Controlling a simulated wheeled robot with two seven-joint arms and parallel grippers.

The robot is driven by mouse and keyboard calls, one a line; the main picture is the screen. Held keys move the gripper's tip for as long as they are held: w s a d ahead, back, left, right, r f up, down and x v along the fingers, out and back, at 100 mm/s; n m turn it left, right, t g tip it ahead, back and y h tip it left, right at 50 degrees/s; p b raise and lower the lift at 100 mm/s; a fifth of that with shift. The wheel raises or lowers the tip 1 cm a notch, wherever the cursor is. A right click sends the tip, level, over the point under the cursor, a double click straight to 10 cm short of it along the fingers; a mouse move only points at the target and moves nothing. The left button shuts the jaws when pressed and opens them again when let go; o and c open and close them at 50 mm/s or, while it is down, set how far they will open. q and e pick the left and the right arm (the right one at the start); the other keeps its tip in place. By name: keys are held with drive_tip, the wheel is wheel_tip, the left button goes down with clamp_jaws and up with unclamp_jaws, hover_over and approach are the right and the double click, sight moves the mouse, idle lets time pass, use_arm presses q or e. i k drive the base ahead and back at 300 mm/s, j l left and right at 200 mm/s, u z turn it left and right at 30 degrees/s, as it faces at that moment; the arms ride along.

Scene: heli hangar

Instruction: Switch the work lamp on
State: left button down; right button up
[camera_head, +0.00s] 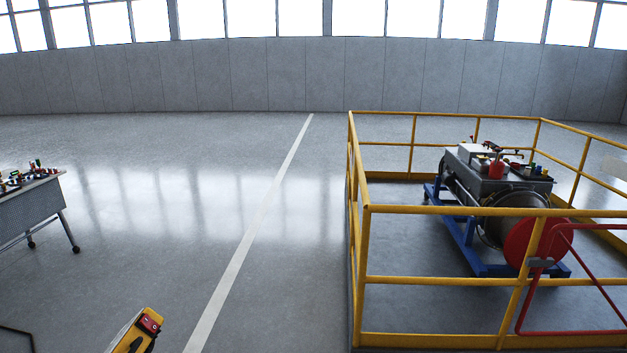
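A yellow object with a red switch-like part on top (136,332) stands at the bottom edge, left of centre. It looks like the work lamp, but most of it is cut off, so I cannot be sure. I cannot tell whether the switch is on or off, and no lit lamp face shows. Neither of my grippers is in view.
A yellow railing (440,281) encloses a machine on a blue stand (466,233) at the right, with a red reel (527,243) in front. A wheeled table (30,209) with small items stands at the left. The floor between is clear, with a white line (252,228).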

sight(146, 321)
drive_tip(key=l+u, duration=0.1)
drive_tip(key=u, duration=1.5)
